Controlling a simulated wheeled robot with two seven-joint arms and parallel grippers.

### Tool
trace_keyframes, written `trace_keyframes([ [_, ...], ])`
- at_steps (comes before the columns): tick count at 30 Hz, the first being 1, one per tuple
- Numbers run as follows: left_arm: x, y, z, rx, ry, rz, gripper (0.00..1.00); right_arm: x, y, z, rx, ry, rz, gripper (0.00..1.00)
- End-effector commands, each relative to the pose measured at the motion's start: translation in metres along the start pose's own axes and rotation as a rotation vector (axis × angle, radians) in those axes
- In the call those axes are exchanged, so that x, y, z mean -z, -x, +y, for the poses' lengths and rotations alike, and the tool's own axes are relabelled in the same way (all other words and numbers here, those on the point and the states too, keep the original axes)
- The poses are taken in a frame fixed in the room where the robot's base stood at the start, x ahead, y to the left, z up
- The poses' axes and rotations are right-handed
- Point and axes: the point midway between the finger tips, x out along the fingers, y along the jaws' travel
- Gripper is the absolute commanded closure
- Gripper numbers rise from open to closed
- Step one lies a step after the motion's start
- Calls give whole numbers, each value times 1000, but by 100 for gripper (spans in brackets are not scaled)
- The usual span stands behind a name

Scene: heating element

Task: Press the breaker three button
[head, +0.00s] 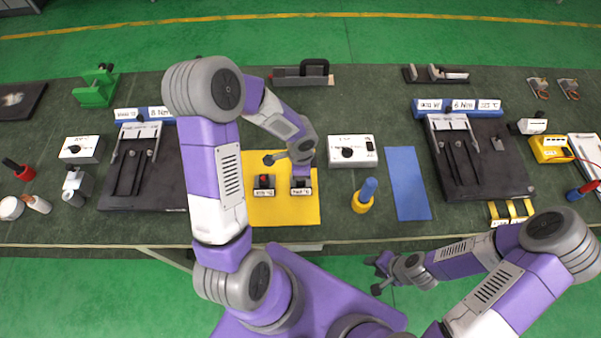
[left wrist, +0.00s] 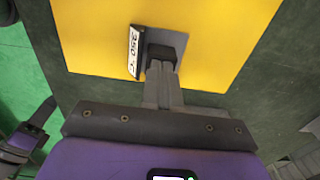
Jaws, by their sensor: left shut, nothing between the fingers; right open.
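Two small button boxes sit on a yellow mat (head: 284,215). The left box (head: 264,191) has a red button on top. The right box (head: 302,192) is partly under my left gripper (head: 301,176). In the left wrist view, a box (left wrist: 136,52) has a label reading 250 °C and a dark block on top. My left gripper (left wrist: 163,72) is shut and empty, its fingertips at that dark block; contact cannot be told. No label naming breaker three is legible. My right gripper (head: 378,275) is open and empty, low in front of the table.
A white box with a black knob (head: 352,150) and a yellow-based blue-topped thing (head: 364,196) stand right of the mat. A blue mat (head: 408,183) lies beyond. Dark fixtures (head: 150,165) and (head: 480,160) stand either side. The table's front edge is near.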

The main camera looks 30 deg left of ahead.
Motion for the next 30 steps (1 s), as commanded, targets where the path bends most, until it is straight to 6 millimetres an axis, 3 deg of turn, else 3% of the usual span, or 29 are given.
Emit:
trace_keyframes([
  [1,-2,-5,6,-18,0,-6,100,0,0,0,0,0,0,57],
  [5,-2,7,6,-16,-2,-6,100,0,9,-3,0,0,0,57],
  [12,1,51,4,0,-4,-1,100,-2,37,-14,0,0,0,57],
  [21,2,116,1,5,-4,0,100,-2,45,-17,0,0,0,57],
  [30,2,141,2,3,-6,0,100,-2,48,-18,0,0,0,57],
])
